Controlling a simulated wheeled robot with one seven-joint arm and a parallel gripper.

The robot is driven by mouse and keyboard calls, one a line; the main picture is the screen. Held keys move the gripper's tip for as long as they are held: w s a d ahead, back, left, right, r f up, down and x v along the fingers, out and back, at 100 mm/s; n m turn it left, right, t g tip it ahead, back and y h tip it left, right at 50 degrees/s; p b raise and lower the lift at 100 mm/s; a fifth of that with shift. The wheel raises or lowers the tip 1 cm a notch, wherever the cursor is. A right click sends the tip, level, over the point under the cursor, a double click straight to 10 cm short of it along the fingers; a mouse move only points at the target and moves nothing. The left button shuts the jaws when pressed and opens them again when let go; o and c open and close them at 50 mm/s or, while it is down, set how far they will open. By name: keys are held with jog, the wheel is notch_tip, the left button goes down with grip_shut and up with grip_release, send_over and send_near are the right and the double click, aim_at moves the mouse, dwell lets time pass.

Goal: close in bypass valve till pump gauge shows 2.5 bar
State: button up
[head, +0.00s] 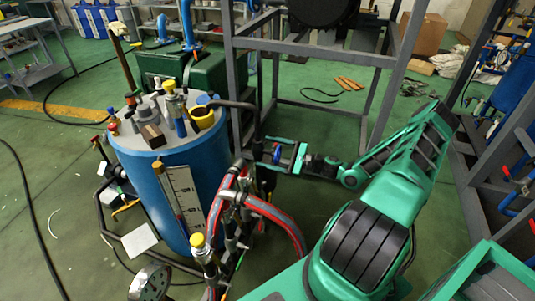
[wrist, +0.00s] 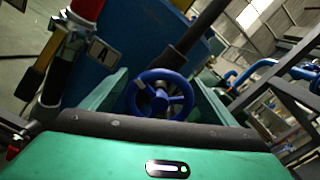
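A blue handwheel valve (wrist: 160,95) with spokes sits in the middle of the wrist view. It also shows small in the head view (head: 277,154), on the pipework right of the blue tank. My gripper (head: 279,154) is open, with one green finger on each side of the wheel; it also shows in the wrist view (wrist: 160,88). I cannot tell whether either finger touches the rim. A round dial gauge (head: 150,283) is at the bottom left of the head view, cut by the edge. Its needle and numbers are too small to read.
The blue tank (head: 207,160) with yellow-topped fittings stands left of my gripper. Red-grey hoses (head: 275,213) and a yellow-capped fitting (head: 198,241) are close in front. A grey metal frame (head: 310,58) stands behind.

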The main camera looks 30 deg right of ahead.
jog(key=v, duration=1)
jog(key=shift+s+d, duration=0.25)
dwell(2.1)
